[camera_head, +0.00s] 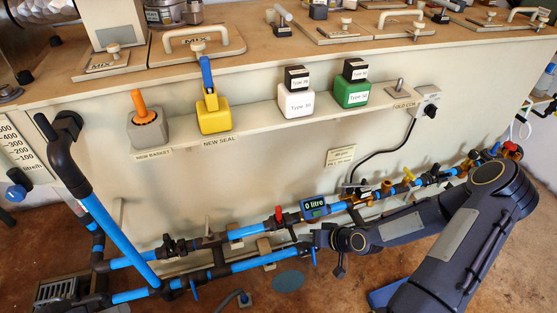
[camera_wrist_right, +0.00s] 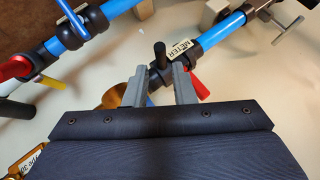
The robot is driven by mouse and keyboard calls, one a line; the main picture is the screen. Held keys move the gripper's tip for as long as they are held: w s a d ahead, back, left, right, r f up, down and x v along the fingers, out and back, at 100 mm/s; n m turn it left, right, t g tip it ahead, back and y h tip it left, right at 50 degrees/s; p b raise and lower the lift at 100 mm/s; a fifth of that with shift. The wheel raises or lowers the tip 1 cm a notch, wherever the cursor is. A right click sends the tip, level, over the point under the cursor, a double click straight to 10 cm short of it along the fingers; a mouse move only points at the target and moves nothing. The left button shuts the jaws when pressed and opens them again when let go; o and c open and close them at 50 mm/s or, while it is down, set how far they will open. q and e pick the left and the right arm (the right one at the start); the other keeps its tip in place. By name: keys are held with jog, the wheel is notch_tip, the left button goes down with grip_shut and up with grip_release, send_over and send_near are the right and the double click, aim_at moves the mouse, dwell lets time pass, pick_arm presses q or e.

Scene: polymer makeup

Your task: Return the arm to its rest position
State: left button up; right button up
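My right arm reaches in from the right in the head view, bent at the elbow, with its wrist and right gripper (camera_head: 322,237) low beside the blue pipes. In the right wrist view the two grey fingers of the right gripper (camera_wrist_right: 160,82) stand apart. A black handle (camera_wrist_right: 160,52) on the pipe shows in line with the gap between the fingers; I cannot tell whether they touch it. A red lever (camera_wrist_right: 197,86) is close beside the right finger. My left gripper is not in view.
Blue pipes (camera_head: 250,231) with valves and a "0 litre" meter (camera_head: 314,208) run along the machine's front. A shelf (camera_head: 245,121) above carries grey, yellow, white and green blocks. A slanting blue pipe (camera_head: 120,240) stands at left. The brown floor (camera_head: 350,292) is partly clear.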

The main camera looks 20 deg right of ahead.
jog(key=s+d+r+n+g+h, duration=0.1)
jog(key=s+d+r+h, duration=0.15)
jog(key=r, duration=0.55)
jog(key=s+d+r+g+h, duration=0.1)
jog(key=s+r+g+h, duration=0.15)
jog(key=r, duration=0.55)
jog(key=s+a+r+t+y, duration=0.1)
jog(key=s+a+r+y, duration=0.1)
jog(key=s+a+r, duration=0.35)
jog(key=s+a+r+t+y, duration=0.1)
jog(key=s+a+r, duration=0.1)
jog(key=s+r, duration=0.55)
notch_tip(320, 180, up, 35)
jog(key=s+p, duration=0.1)
jog(key=p, duration=3.4)
jog(key=shift+d+g, duration=0.1)
jog(key=shift+g, duration=0.15)
